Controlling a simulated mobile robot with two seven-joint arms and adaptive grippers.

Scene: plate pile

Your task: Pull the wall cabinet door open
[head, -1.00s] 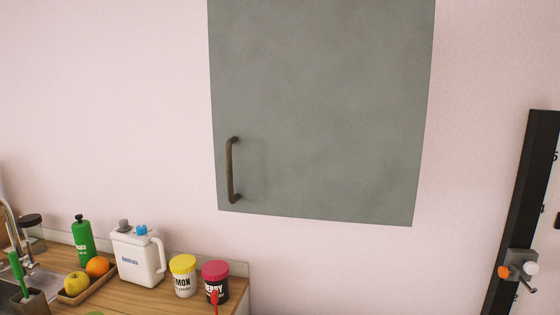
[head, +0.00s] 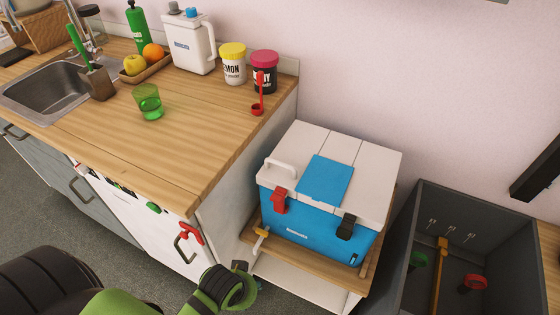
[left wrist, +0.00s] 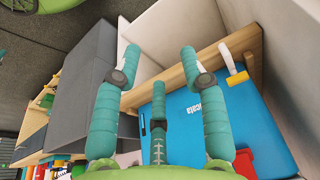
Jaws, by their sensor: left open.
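Only a thin grey strip of the wall cabinet's bottom edge (head: 488,1) shows at the top right of the head view. Its door front and handle are out of sight. My left arm comes in at the bottom of the head view, with the left gripper (head: 247,278) low in front of the cooler's shelf, partly hidden behind my wrist. In the left wrist view its teal fingers (left wrist: 160,60) are spread open with nothing between them. The cabinet does not show in that view. My right gripper is not in view.
A blue and white cooler (head: 318,238) stands on a low wooden shelf. A wooden counter (head: 185,135) at left carries a green glass (head: 148,101), a white jug (head: 190,45) and two jars. A dark open box (head: 425,215) is at right. The wall above the cooler is clear.

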